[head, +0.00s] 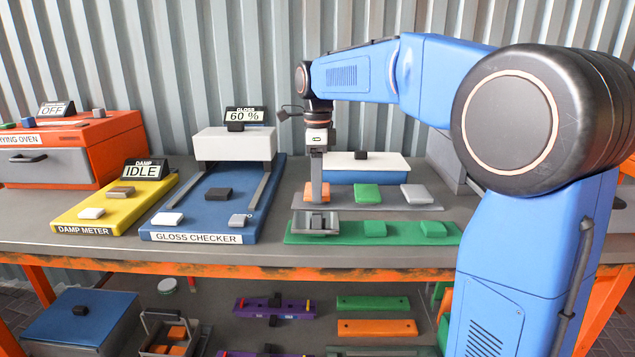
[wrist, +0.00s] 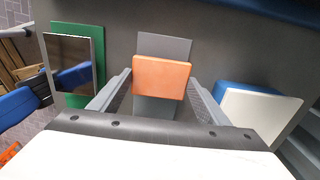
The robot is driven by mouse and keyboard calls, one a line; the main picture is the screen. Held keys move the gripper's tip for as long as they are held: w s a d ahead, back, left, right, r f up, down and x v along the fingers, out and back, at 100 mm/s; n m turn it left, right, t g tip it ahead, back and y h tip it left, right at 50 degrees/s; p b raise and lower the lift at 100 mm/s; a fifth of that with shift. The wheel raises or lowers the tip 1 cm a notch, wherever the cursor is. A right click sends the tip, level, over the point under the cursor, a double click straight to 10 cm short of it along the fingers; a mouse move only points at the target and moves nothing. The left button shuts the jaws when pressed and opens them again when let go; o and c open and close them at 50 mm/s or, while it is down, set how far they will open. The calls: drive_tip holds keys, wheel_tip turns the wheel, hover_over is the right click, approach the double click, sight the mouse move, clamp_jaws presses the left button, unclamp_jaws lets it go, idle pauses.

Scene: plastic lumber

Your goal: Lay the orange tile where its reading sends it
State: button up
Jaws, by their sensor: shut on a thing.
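The orange tile (wrist: 162,77) sits between the finger ends of my gripper (wrist: 160,90) in the wrist view, over a grey strip (wrist: 178,48). In the head view my gripper (head: 317,192) points straight down at the left end of the grey strip (head: 340,204), and a bit of orange shows beside the fingers. My gripper is shut on the orange tile. I cannot tell whether the tile still touches the strip. The gloss checker (head: 213,199) display (head: 244,115) reads 60 %. The damp meter (head: 115,204) display (head: 145,169) reads IDLE.
A green tile (head: 367,193) and a grey tile (head: 416,194) lie on the grey strip. The drying oven (head: 70,150) reads OFF. A white-topped blue box (head: 366,167) stands behind.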

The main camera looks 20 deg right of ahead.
drive_tip(key=shift+f, duration=0.1)
drive_tip(key=o, duration=1.2)
drive_tip(key=shift+c, duration=0.2)
wheel_tip(320, 180, up, 12)
